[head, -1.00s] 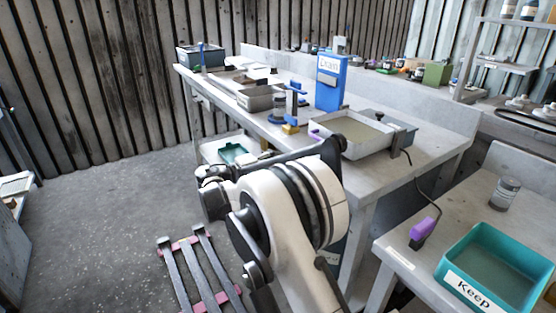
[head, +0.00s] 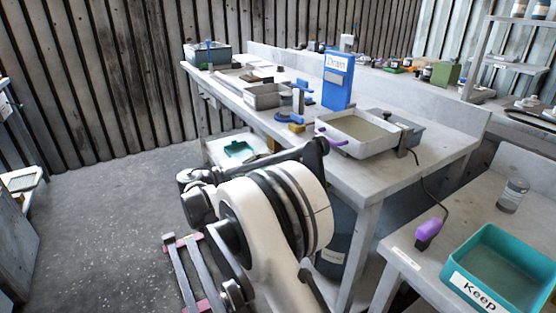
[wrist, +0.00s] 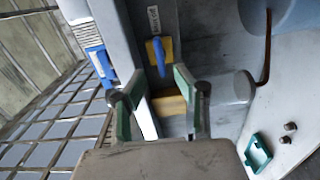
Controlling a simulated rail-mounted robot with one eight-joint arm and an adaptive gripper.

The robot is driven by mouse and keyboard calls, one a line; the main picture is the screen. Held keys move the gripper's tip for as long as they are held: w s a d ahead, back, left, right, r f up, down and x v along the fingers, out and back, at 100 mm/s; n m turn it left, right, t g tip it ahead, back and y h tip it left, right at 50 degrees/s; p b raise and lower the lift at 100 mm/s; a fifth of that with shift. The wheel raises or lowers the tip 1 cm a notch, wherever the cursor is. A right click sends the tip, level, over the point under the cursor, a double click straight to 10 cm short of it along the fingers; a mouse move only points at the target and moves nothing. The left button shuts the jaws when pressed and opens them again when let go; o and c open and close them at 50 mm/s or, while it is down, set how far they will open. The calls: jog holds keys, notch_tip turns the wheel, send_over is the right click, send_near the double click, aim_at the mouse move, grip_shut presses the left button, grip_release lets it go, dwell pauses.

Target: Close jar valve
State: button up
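My gripper (wrist: 159,76) is open in the wrist view, with its two green-padded fingers apart and nothing held between them. A small blue handle (wrist: 158,57) on a yellow plate lies just beyond the fingertips, below a white label. A yellow block (wrist: 168,105) shows between the fingers, and a grey rounded body (wrist: 234,87) is to their right. Another blue part (wrist: 101,63) is to the left. I cannot tell for sure which is the jar valve. In the head view a small dark jar (head: 298,101) stands by blue parts on the bench; my gripper is hidden there.
The bench (head: 350,178) carries a blue Drain box (head: 338,82) and a grey-white tray (head: 358,132) with a purple handle. A teal Keep bin (head: 505,262) and a jar (head: 513,195) stand on the right table. The floor (head: 100,215) at left is mostly clear.

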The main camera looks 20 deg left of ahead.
jog(key=v, duration=0.5)
dwell(0.4)
